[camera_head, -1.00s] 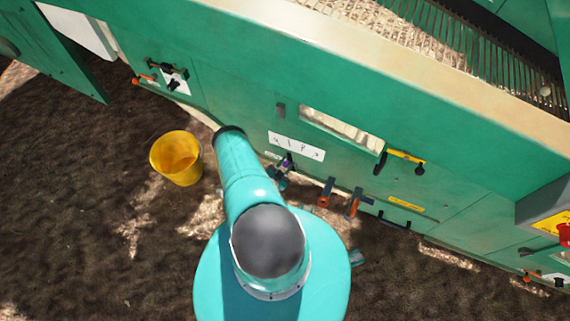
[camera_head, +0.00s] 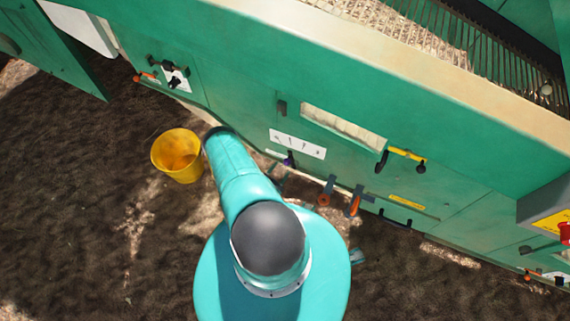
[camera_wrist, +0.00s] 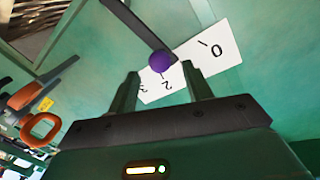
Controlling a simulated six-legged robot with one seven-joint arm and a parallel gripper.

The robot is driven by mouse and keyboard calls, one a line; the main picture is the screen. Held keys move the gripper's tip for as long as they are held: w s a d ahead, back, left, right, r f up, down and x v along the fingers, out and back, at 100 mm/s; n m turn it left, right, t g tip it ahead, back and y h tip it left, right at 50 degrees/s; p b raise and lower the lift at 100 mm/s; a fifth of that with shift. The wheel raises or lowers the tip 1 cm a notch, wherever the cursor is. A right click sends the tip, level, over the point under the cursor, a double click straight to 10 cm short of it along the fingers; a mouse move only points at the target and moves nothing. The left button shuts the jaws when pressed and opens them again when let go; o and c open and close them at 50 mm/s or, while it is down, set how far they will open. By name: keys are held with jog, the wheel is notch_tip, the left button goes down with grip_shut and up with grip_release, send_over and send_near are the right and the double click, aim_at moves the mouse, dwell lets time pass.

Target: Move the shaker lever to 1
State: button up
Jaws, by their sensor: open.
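The shaker lever is a dark bar with a purple knob (camera_wrist: 160,62) in the wrist view, and its knob also shows small in the head view (camera_head: 289,160). A white scale plate (camera_wrist: 222,38) lies behind it, seen upside down, with 0, 2 and 3 readable; the 1 cannot be made out and my right finger covers part of the plate. The knob appears near the 2 mark. My gripper (camera_wrist: 160,70) is open, its fingers either side of the knob in the picture. I cannot tell whether the knob lies between them in depth. In the head view my arm mostly hides the gripper.
Orange-ended levers (camera_wrist: 40,128) stand to the left in the wrist view, and right of the knob in the head view (camera_head: 325,193). A yellow bucket (camera_head: 177,156) stands on the ground left of my arm. The green machine wall (camera_head: 240,85) runs across the front.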

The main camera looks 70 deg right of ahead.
jog(key=v, duration=0.8)
